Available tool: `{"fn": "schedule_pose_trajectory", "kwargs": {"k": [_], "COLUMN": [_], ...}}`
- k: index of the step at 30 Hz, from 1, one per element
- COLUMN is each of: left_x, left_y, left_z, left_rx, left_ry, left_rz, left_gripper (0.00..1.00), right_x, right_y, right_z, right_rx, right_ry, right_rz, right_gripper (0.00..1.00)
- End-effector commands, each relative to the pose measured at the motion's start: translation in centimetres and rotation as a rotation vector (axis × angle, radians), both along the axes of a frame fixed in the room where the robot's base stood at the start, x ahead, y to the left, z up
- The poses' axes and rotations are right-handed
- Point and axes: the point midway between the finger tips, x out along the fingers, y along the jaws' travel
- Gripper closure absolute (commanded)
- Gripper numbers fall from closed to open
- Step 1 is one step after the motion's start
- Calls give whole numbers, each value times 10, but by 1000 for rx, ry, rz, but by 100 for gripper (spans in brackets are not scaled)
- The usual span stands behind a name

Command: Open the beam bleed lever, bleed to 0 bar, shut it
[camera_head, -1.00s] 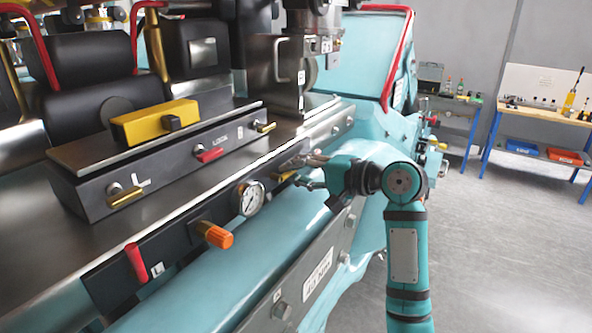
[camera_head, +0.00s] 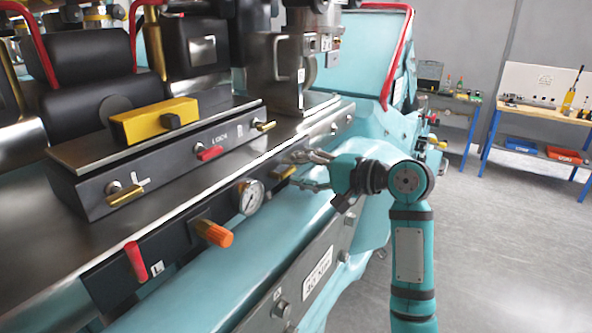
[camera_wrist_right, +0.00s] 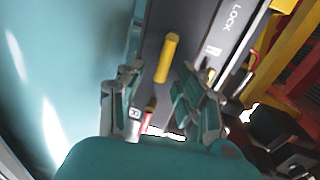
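A yellow lever (camera_head: 284,171) sits on the dark front panel of the beam, just right of the round white pressure gauge (camera_head: 250,197). It also shows in the right wrist view (camera_wrist_right: 167,57), pointing away between the fingers. My right gripper (camera_head: 303,171) is open at this lever, one finger on each side; I cannot tell whether either finger touches it. It also shows open in the right wrist view (camera_wrist_right: 158,78). The gauge needle is too small to read. My left gripper is not in view.
An orange knob (camera_head: 214,233) and a red lever (camera_head: 136,262) lie further left on the same panel. Above is a box with a red lock lever (camera_head: 210,153) and a yellow block (camera_head: 155,122). Workbenches (camera_head: 546,112) stand at the back right. The floor at right is clear.

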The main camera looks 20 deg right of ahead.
Motion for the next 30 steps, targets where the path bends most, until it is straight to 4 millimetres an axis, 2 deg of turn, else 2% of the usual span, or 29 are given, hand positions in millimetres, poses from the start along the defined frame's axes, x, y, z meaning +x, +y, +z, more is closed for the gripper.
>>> {"fn": "schedule_pose_trajectory", "kwargs": {"k": [9, 15, 21, 30], "left_x": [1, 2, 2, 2], "left_y": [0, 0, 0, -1], "left_z": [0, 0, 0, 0], "left_rx": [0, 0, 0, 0], "left_ry": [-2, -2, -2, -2], "left_rz": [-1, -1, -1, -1], "left_gripper": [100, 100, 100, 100], "right_x": [-50, -75, -84, -84], "right_y": [-42, -60, -66, -67], "right_z": [12, 18, 21, 21], "right_rx": [-4, -2, -2, -1], "right_ry": [0, 2, 0, 1], "right_rz": [-5, -3, -1, -1], "right_gripper": [65, 65, 65, 65]}}
